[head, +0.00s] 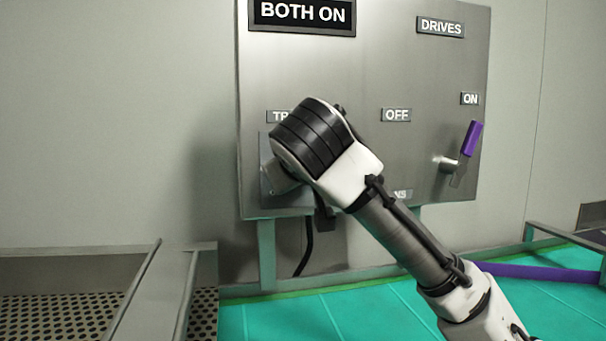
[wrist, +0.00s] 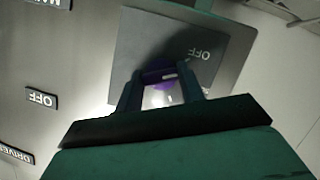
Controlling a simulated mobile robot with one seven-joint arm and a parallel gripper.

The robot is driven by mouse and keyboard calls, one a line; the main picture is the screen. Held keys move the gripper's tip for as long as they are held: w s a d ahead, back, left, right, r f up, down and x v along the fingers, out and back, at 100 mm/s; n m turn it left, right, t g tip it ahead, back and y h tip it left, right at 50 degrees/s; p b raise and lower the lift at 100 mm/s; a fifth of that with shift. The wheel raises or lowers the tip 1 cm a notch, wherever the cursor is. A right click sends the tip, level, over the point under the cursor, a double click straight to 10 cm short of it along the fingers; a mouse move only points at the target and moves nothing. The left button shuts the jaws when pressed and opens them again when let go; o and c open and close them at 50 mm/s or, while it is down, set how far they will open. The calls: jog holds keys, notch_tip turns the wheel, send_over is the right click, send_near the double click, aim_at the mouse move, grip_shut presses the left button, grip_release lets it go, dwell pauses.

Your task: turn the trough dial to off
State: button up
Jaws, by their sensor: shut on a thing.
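The trough dial (wrist: 158,70) is purple and sits on a grey square plate (wrist: 135,50) marked OFF, which appears upside down in the wrist view. My gripper (wrist: 160,84) has a finger on each side of the dial and is shut on it. In the head view, my arm's wrist covers the dial and the fingers. Only a corner of the plate and part of a label starting "TR" show there. I cannot tell exactly where the dial points.
The steel panel (head: 370,75) carries a BOTH ON sign (head: 302,14). At right, under DRIVES, a purple-handled lever (head: 473,138) stands near an ON label; an OFF label (head: 396,114) is left of it. Below are a green surface (head: 350,310) and a perforated tray (head: 60,312).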

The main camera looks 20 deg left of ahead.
jog(key=shift+a+f+n+t+h+b, duration=0.15)
jog(key=shift+n+t+h+b, duration=0.35)
jog(key=shift+n, duration=0.6)
jog(key=o, duration=1)
jog(key=shift+s, duration=0.1)
jog(key=b+v, duration=0.4)
jog(key=v, duration=0.9)
jog(key=shift+s+d, duration=0.2)
jog(key=shift+s, duration=0.2)
jog(key=shift+f, duration=0.1)
